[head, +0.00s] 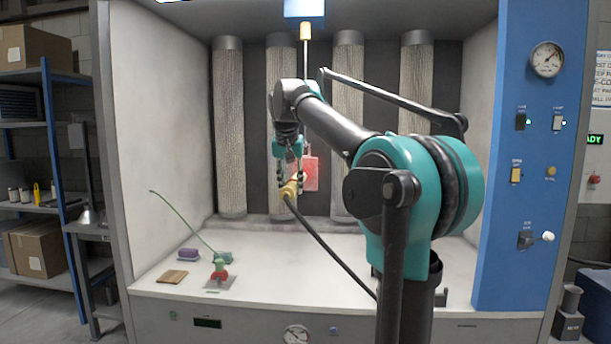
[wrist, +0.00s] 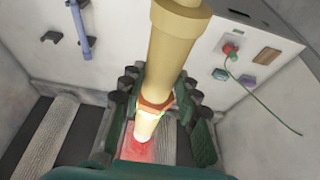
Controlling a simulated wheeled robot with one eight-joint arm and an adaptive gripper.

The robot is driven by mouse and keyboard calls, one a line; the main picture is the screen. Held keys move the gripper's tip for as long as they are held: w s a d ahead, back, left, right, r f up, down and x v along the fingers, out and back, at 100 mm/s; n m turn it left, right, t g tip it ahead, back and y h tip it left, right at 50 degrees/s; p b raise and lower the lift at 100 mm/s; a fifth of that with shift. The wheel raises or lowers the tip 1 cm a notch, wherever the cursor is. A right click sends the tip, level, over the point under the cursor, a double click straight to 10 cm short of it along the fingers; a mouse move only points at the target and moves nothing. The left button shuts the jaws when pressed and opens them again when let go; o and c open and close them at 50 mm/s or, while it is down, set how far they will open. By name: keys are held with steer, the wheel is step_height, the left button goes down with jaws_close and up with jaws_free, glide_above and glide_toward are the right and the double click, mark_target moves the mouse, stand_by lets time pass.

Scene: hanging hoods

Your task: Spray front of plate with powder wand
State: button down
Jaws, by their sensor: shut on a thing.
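The yellow powder wand (head: 291,188) is in my gripper (head: 289,170), which is shut around it; a dark hose runs from the wand down to the lower right. In the wrist view the wand's pale body (wrist: 178,55) passes between the dark green fingers of my gripper (wrist: 155,97), and its light tip (wrist: 147,126) points at a red area. The plate (head: 312,173) hangs upright inside the booth, with a pinkish-red face and a brighter red patch. My gripper hides its left part. It also shows red in the wrist view (wrist: 135,149), partly hidden; the gap to the tip cannot be judged.
Tall filter columns (head: 229,130) line the back. A blue control panel (head: 525,90) stands right.

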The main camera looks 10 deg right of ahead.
steer(key=shift+r, duration=1.75)
steer(key=s+a, duration=0.1)
steer(key=s, duration=0.2)
steer(key=s+a, duration=0.1)
steer(key=s, duration=0.2)
steer(key=s+a, duration=0.1)
steer(key=s, duration=0.2)
steer(key=shift+s, duration=0.3)
steer(key=shift+a, duration=0.1)
